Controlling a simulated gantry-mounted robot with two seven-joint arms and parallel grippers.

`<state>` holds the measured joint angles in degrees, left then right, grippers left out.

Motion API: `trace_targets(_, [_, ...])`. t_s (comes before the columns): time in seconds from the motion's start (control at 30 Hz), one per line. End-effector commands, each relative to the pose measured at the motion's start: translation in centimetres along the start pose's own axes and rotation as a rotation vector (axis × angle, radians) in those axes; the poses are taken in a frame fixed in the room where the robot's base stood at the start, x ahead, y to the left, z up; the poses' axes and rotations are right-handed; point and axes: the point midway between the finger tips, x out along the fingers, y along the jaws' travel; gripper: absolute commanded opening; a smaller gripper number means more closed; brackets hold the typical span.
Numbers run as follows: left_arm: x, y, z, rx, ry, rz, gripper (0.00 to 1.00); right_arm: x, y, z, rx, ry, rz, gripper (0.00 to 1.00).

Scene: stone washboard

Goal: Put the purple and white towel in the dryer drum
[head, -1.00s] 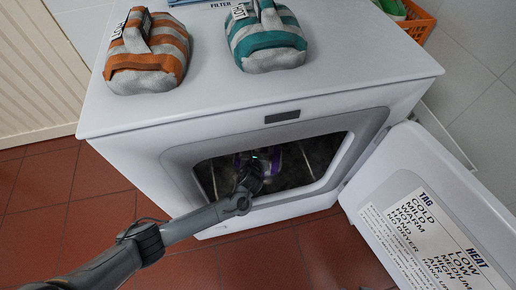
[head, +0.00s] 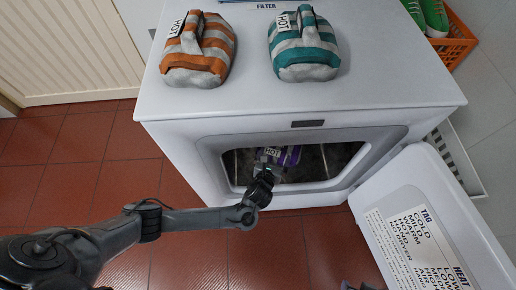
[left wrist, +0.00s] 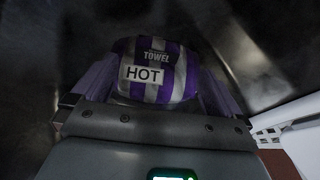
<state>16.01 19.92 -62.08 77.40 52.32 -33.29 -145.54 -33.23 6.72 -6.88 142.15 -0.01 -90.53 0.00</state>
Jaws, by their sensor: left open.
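The purple and white towel (head: 277,155), with a HOT label, lies inside the dark dryer drum (head: 325,160), just inside the opening. My left gripper (head: 267,173) is at the lower left of the opening, on the near side of the towel. In the left wrist view the towel (left wrist: 176,80) sits ahead, between the spread fingers, which are open. I cannot tell whether the fingers still touch it. The dryer door (head: 440,215) stands wide open at the right. My right gripper is not clearly seen.
An orange striped towel (head: 198,62) and a teal striped towel (head: 303,55) sit on the dryer top (head: 240,100). An orange basket (head: 455,42) with green shoes stands behind at the right. The red tiled floor (head: 110,150) is clear on the left.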

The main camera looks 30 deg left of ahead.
Motion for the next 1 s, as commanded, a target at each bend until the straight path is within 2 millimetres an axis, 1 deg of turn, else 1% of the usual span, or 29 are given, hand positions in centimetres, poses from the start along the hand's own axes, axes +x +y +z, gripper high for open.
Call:
trace_targets(0.13, [-0.9, -0.3, -0.4, -0.052, 0.026, -0.003, 1.00, -0.2, 0.0, -0.1, 0.000, 0.000, 0.000, 0.43])
trace_targets(0.27, [-2.5, -1.5, -1.8, -0.249, 0.117, -0.009, 1.00, -0.2, 0.0, -0.1, 0.000, -0.001, 0.000, 0.43])
trace_targets(0.37, [-4.7, -2.7, -3.1, -0.514, 0.239, 0.006, 1.00, -0.2, 0.0, -0.1, 0.000, -0.001, 0.000, 0.43])
trace_targets(0.43, [-6.8, -3.5, -3.8, -0.743, 0.339, 0.038, 1.00, -0.2, 0.0, -0.1, -0.001, -0.001, 0.000, 0.43])
trace_targets(0.47, [-7.7, -3.7, -4.0, -0.849, 0.383, 0.059, 1.00, -0.2, 0.0, -0.1, -0.001, -0.001, 0.000, 0.43])
trace_targets(0.5, [-9.1, -3.9, -4.1, -0.991, 0.440, 0.095, 1.00, -0.2, 0.0, 0.0, -0.001, -0.001, 0.001, 0.43])
trace_targets(0.57, [-11.1, -3.8, -4.2, -1.203, 0.518, 0.165, 1.00, -0.2, 0.1, 0.0, -0.002, -0.001, 0.001, 0.43])
trace_targets(0.6, [-12.3, -3.5, -4.0, -1.339, 0.560, 0.219, 1.00, -0.2, 0.1, 0.0, -0.002, -0.002, 0.002, 0.43])
trace_targets(0.67, [-14.3, -2.7, -3.6, -1.534, 0.613, 0.314, 1.00, -0.2, 0.1, 0.0, -0.004, -0.002, 0.003, 0.43])
trace_targets(0.7, [-15.6, -2.0, -3.3, -1.658, 0.636, 0.384, 1.00, -0.2, 0.1, 0.0, -0.004, -0.002, 0.004, 0.43])
trace_targets(0.77, [-17.4, -0.7, -2.8, -1.829, 0.655, 0.495, 1.00, -0.2, 0.2, 0.0, -0.005, -0.002, 0.005, 0.43])
trace_targets(0.8, [-18.6, 0.4, -2.5, -1.933, 0.657, 0.572, 1.00, -0.2, 0.2, 0.0, -0.005, -0.002, 0.005, 0.43])
trace_targets(0.87, [-20.4, 2.0, -2.0, -2.073, 0.641, 0.685, 1.00, -0.2, 0.1, 0.0, -0.005, -0.002, 0.005, 0.43])
trace_targets(0.9, [-21.4, 3.1, -1.7, -2.156, 0.620, 0.759, 1.00, -0.1, 0.1, 0.0, -0.005, -0.002, 0.004, 0.43])
trace_targets(1.0, [-23.9, 5.8, -0.9, -2.323, 0.547, 0.920, 1.00, -0.1, 0.1, 0.0, -0.005, -0.002, 0.004, 0.43])
